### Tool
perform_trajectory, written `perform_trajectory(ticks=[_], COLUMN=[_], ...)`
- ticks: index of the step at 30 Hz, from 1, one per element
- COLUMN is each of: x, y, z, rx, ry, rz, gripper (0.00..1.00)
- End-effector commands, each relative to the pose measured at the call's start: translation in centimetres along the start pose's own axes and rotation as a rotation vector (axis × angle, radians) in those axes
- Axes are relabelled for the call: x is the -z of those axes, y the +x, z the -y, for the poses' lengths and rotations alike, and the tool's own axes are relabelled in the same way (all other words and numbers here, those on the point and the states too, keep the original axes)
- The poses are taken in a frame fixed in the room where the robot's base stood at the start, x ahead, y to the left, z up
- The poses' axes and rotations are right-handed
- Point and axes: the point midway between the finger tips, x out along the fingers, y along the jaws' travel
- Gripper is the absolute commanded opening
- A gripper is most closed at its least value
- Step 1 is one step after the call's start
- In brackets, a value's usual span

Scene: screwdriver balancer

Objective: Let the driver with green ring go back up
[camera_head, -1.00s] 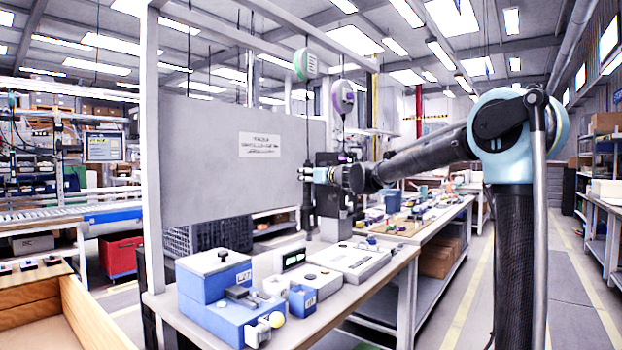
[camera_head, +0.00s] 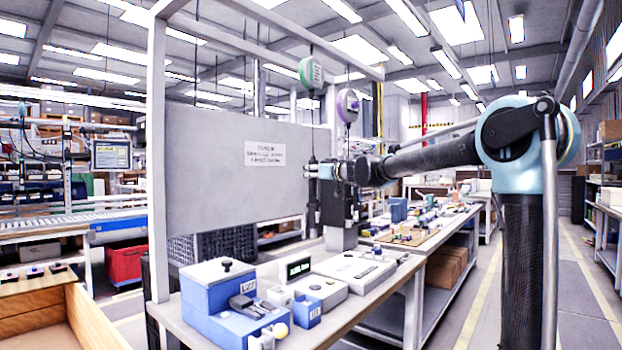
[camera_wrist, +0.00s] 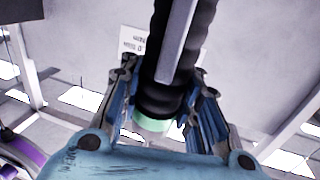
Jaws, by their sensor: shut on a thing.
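The driver with the green ring is a dark upright tool (camera_head: 312,214) below the green-faced balancer (camera_head: 311,72). My gripper (camera_head: 318,171) is shut on it at the left end of my arm, above the bench. In the wrist view, the black ribbed driver body (camera_wrist: 172,90) stands between the blue-grey fingers of my gripper (camera_wrist: 165,112). Its green ring (camera_wrist: 152,123) shows low between them. The purple-faced balancer (camera_head: 347,105) hangs just to the right. A dark tool below it is partly hidden by my arm.
A grey panel (camera_head: 210,165) with a white sign (camera_head: 265,153) stands behind at the left. The bench holds a blue block fixture (camera_head: 217,290), a small display (camera_head: 298,269) and a flat light box (camera_head: 355,270). The frame post (camera_head: 156,170) rises at the bench's left end.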

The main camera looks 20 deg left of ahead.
Motion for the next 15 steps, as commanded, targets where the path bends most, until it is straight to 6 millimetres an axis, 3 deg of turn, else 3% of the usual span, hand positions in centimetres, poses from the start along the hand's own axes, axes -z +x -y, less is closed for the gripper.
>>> perform_trajectory(ticks=[4,5,8,15], x=[-0.02,-0.02,-0.02,-0.02], y=[-0.01,-0.01,0.0,0.01], z=[-0.01,-0.01,-0.01,0.0], rx=[0.0,0.0,0.0,0.0], ry=[0.0,0.0,0.0,0.0], rz=[0.0,0.0,0.0,0.0], gripper=[0.0,0.29,0.52,0.54])
